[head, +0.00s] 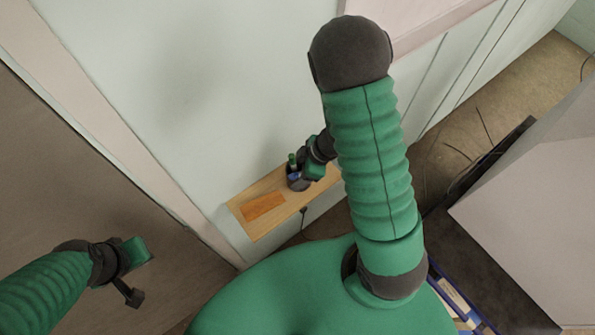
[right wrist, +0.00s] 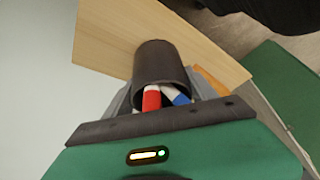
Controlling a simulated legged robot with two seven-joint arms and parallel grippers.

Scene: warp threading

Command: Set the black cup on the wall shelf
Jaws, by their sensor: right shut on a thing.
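The black cup (head: 297,184) is at the right part of the wooden wall shelf (head: 283,209) in the head view. In the right wrist view the cup (right wrist: 160,62) has red-and-white and blue-and-white sticks in its mouth, with the shelf (right wrist: 108,36) behind it. My right gripper (head: 308,172) is shut on the cup, with grey fingers on both sides of it. I cannot tell whether the cup's base touches the shelf. My left gripper (head: 142,274) is open and empty at the lower left, well away from the shelf.
An orange flat piece (head: 263,206) lies on the shelf's left part, beside the cup. The pale wall (head: 240,90) rises behind the shelf. A large pale box-like block (head: 535,205) stands at the right, with a blue-edged tray (head: 460,303) low down.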

